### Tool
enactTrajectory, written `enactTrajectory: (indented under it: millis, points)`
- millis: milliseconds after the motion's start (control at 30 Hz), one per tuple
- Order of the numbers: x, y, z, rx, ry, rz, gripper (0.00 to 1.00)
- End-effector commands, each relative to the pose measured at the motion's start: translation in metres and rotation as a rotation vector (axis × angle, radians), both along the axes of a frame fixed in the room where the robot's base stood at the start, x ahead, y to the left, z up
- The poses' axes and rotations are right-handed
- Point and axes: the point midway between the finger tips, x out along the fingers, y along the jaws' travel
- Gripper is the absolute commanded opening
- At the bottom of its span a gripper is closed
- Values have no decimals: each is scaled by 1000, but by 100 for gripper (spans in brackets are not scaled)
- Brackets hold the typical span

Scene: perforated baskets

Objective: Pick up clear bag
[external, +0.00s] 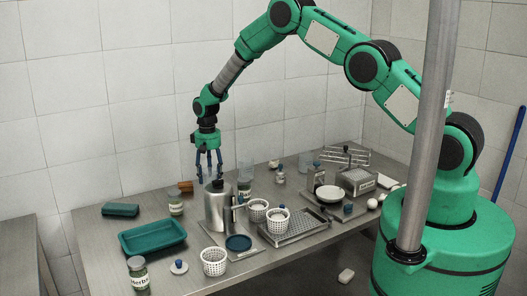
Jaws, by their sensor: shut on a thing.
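I cannot make out a clear bag for certain.
White perforated baskets (214,262) stand near the front edge and middle. A teal tray (152,237) and a dark green box (120,210) lie on the left.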

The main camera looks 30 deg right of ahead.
Motion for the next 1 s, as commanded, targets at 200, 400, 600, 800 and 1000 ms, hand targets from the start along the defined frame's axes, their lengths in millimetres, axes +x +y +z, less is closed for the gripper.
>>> enactTrajectory:
  millis: [200, 400, 600, 800, 1000]
  points:
    - [1, 0, 32, 0, -2, 0, 39]
    - [1, 0, 51, 0, -1, 0, 39]
    - [0, 0, 56, 0, 0, 0, 39]
    - [0, 0, 56, 0, 0, 0, 39]
    - [0, 0, 56, 0, -1, 0, 39]
